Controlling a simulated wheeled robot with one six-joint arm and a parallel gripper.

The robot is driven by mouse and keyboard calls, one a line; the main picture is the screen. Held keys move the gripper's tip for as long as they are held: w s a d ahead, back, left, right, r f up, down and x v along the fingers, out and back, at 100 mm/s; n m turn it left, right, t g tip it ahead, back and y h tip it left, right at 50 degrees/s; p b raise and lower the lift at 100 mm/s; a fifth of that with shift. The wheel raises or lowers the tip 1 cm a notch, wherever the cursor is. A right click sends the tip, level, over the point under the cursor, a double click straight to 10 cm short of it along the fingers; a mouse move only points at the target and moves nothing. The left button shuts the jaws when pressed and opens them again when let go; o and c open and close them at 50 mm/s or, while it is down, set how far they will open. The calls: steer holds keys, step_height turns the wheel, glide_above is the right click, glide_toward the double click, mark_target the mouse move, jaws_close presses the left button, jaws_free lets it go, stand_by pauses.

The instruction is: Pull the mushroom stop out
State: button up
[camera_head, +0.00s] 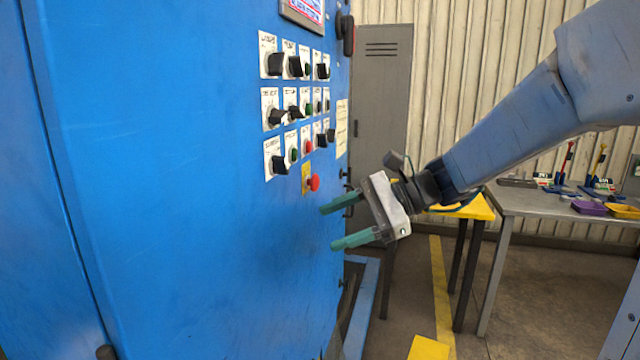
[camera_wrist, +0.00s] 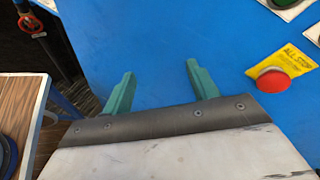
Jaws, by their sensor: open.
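The mushroom stop is a red round button (camera_head: 315,183) on a yellow plate (camera_head: 306,178), low on the blue cabinet's control panel. In the wrist view the red button (camera_wrist: 273,80) is at the right, and its yellow plate (camera_wrist: 293,61) reads "ALL STOP". My gripper (camera_head: 328,228) has two green fingers, spread open and empty. In the head view it is below and to the right of the button, apart from it. In the wrist view my gripper (camera_wrist: 158,75) points at bare blue surface, with the button to the right of both fingers.
The blue cabinet (camera_head: 170,200) has rows of black knobs and small coloured buttons above the stop. A grey locker (camera_head: 380,100) stands behind. A yellow-topped stand (camera_head: 470,208) and a grey table (camera_head: 530,203) with tools and trays are at the right.

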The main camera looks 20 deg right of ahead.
mark_target(318, 182)
steer(key=w+d+r+m+t+y, duration=0.2)
steer(key=w+d+m+t, duration=0.45)
steer(key=w+d, duration=0.35)
steer(key=shift+m, duration=0.45)
steer(key=x, duration=0.9)
steer(key=shift+w+d, duration=0.1)
jaws_close()
steer(key=shift+s+d, duration=0.3)
steer(key=shift+d, duration=0.1)
jaws_free()
steer(key=shift+d, duration=0.1)
